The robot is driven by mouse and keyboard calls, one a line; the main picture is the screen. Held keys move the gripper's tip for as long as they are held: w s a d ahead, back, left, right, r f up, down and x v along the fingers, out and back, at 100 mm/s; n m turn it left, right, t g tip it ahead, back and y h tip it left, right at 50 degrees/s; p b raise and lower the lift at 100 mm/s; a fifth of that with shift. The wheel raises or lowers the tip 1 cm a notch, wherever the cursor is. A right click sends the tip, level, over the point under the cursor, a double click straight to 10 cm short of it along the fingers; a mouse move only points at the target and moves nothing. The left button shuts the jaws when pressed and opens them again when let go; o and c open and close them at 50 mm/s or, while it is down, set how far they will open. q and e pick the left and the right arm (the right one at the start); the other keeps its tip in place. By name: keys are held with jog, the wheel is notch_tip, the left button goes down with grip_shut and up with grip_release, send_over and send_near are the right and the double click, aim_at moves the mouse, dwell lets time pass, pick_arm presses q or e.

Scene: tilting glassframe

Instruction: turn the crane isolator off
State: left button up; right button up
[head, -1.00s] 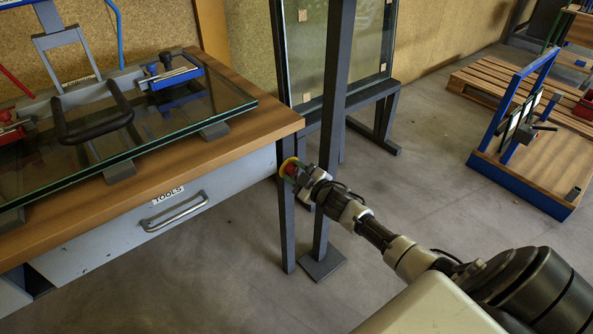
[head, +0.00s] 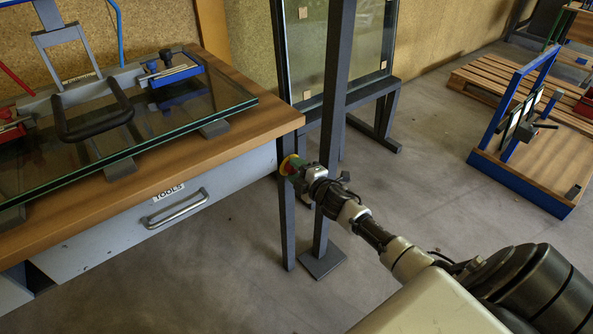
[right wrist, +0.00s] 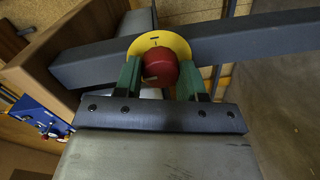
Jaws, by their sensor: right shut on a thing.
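The crane isolator is a red rotary knob (right wrist: 160,68) on a round yellow plate (right wrist: 158,42), fixed to a dark grey post (right wrist: 245,40). In the head view its yellow plate (head: 284,165) shows on the post beside the workbench corner. My right gripper (right wrist: 159,72) has its green fingers on either side of the knob and is shut on it. A short dark mark shows on the yellow plate above the knob, and a mark shows on the knob's face. In the head view my right gripper (head: 296,171) partly covers the knob. My left gripper is not in view.
The workbench (head: 230,150) with a glass pane (head: 170,120), suction lifter and tools drawer (head: 170,205) is left of the post. A second dark post (head: 335,100) stands close by the gripper. A glass rack is behind; a wooden pallet (head: 485,85) and blue-framed cart (head: 530,180) stand right.

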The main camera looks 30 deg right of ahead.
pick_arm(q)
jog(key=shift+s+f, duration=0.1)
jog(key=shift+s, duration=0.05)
pick_arm(e)
jog(key=shift+f, duration=0.1)
jog(key=o, duration=0.9)
jog(key=shift+o, duration=0.2)
jog(key=shift+s, duration=0.1)
pick_arm(q)
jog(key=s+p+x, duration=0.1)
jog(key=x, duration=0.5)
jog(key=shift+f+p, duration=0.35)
jog(key=shift+p, duration=0.05)
pick_arm(e)
jog(key=s, duration=1)
jog(key=shift+s+d+r, duration=0.35)
jog(key=shift+d+r, duration=0.05)
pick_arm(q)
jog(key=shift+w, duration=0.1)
